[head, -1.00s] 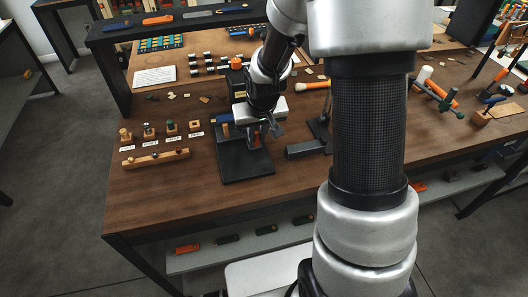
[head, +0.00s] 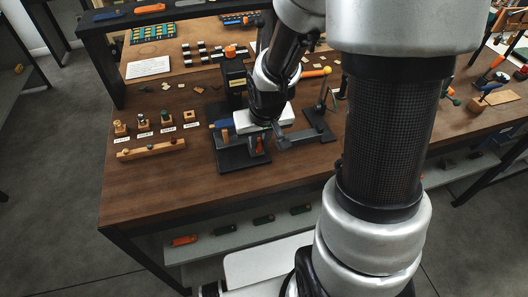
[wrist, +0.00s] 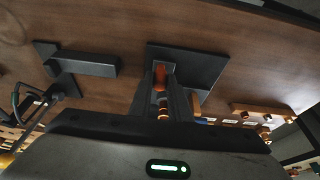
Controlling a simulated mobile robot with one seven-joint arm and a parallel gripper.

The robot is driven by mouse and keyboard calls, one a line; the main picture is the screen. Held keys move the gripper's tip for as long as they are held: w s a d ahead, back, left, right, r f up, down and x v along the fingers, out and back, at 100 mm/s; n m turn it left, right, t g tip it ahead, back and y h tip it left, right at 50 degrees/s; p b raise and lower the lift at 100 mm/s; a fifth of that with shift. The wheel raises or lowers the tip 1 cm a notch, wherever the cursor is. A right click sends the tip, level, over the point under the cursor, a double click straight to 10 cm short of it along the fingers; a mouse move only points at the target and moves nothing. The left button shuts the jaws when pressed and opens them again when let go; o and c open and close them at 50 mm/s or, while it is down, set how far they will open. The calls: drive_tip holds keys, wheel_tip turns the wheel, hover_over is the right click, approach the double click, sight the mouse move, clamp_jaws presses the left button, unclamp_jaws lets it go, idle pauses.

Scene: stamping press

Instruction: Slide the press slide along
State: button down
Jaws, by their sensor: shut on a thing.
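The black press stands on the bench in the head view, with a dark upright column (head: 236,84) and a flat base plate (head: 232,158). The base plate also shows in the wrist view (wrist: 208,62). My gripper (head: 260,146) is low over the right part of the plate. In the wrist view my gripper (wrist: 163,84) has its fingers close on both sides of an orange part (wrist: 160,76), which I take to be the press slide's grip. The gripper is shut on it. My wrist and fingers hide most of the slide.
Small labelled blocks (head: 166,120) and a wooden strip (head: 150,150) with knobs lie left of the press. A black stand (head: 318,130) is close on its right. An orange-tipped tool (head: 316,73) lies behind. The bench front is clear.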

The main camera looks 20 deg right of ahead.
drive_tip(key=shift+s+r, duration=0.1)
drive_tip(key=shift+s, duration=2.1)
drive_tip(key=c, duration=1.6)
unclamp_jaws()
drive_tip(key=shift+o, duration=0.2)
drive_tip(key=shift+s, duration=0.1)
drive_tip(key=s+r+t+p, duration=0.1)
drive_tip(key=s+r+p, duration=0.2)
drive_tip(key=r, duration=1.1)
drive_tip(key=s+r+p, duration=0.3)
drive_tip(key=s+r, duration=0.5)
drive_tip(key=r, duration=0.5)
drive_tip(key=shift+r+t, duration=0.35)
drive_tip(key=shift+t, duration=0.05)
